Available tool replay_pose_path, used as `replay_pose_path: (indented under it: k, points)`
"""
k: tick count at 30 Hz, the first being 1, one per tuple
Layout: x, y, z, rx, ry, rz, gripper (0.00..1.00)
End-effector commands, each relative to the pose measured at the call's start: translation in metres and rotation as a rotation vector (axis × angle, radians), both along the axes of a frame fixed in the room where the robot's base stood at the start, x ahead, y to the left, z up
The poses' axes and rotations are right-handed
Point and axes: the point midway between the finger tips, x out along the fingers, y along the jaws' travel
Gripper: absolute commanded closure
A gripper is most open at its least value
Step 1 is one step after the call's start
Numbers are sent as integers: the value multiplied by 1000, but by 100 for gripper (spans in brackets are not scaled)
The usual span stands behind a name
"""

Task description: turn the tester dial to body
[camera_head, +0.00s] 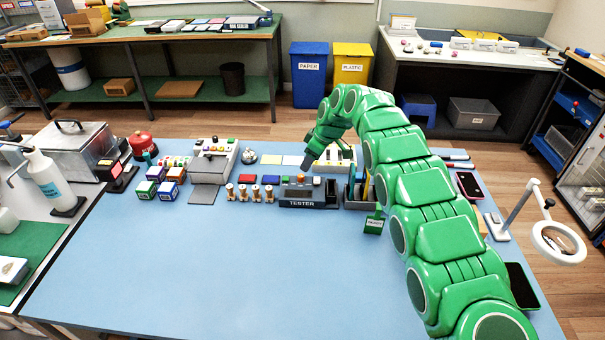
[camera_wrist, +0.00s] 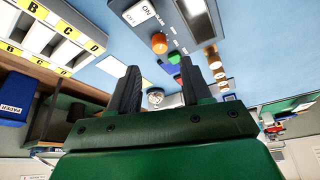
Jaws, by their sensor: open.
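The tester (camera_head: 303,203) is a dark grey box with a "TESTER" label, standing near the back middle of the blue table. A small orange knob (camera_head: 300,178), which looks like its dial, stands on it. In the wrist view, the orange knob (camera_wrist: 159,43) shows beside a white ON/OFF label (camera_wrist: 141,14) and the tester's grey panel (camera_wrist: 199,20). My gripper (camera_head: 306,167) is just above the tester, pointing down. In the wrist view its two dark fingers (camera_wrist: 161,75) are apart with nothing between them. The dial's setting is not readable.
Left of the tester stand several small brass-coloured stands (camera_head: 243,193) and a grey-white device (camera_head: 213,163). A grey holder (camera_head: 358,194) and a green labelled block (camera_head: 374,222) stand close on its right. The table's front middle is clear.

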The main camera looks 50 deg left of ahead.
Motion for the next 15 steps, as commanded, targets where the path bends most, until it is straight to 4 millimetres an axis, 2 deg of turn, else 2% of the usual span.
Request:
replay_pose_path:
  k: [15]
  points:
    - [-10, 22, -58, -2, 2, 1, 51]
